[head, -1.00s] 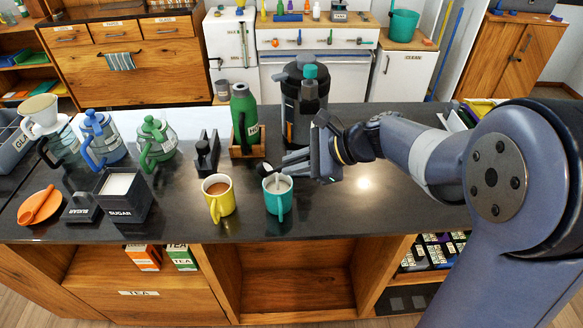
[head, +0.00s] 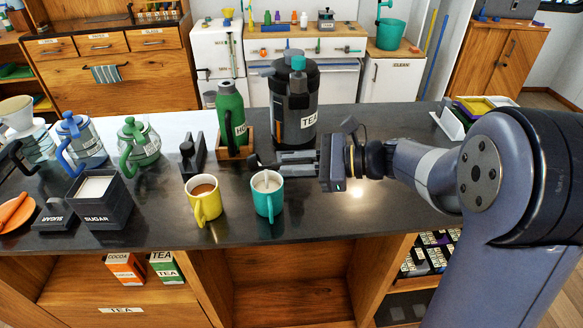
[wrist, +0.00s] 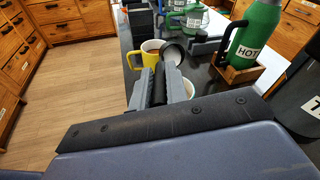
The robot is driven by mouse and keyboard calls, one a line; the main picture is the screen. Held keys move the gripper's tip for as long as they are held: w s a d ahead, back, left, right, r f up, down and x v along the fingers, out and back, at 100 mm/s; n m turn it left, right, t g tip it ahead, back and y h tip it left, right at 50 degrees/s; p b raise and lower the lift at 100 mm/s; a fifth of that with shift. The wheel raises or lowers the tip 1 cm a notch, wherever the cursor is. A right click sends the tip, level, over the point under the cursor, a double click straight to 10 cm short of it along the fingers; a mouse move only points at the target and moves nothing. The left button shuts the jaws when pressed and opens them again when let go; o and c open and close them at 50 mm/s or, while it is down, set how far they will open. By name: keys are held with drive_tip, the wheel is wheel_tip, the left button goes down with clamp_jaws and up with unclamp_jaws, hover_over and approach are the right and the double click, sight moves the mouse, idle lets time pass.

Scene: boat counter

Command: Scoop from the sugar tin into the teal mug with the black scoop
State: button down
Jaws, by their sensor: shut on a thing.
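The teal mug (head: 263,204) stands upright on the dark counter with pale contents inside; its rim partly shows in the wrist view (wrist: 188,88). The open sugar tin (head: 104,212), a black box full of white sugar, stands well to the left. My gripper (head: 285,162) is just above and behind the teal mug. In the wrist view its fingers are shut on the handle of the black scoop (wrist: 159,84). The scoop's round dark bowl (wrist: 173,50) points away from me beyond the fingertips. I cannot tell whether anything is in it.
A yellow mug (head: 204,203) with brown contents stands left of the teal mug. A green HOT flask (head: 231,115) and a dark TEA urn (head: 296,105) stand behind. The tin's lid (head: 55,215) lies left of it. The counter right of the teal mug is clear.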

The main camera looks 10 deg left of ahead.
drive_tip(key=shift+w+d+f+m+t+y+b, duration=0.1)
drive_tip(key=shift+d+f+m+y+b, duration=0.2)
drive_tip(key=shift+f+y+b, duration=0.6)
drive_tip(key=shift+w+d+f+m+t+y+b, duration=0.1)
drive_tip(key=shift+f+m+y+b, duration=0.35)
drive_tip(key=shift+y+b, duration=0.8)
drive_tip(key=shift+d+f+m+t+y+b, duration=0.15)
drive_tip(key=shift+f+m+y+b, duration=0.1)
drive_tip(key=shift+f+y+b, duration=0.85)
drive_tip(key=shift+r, duration=0.3)
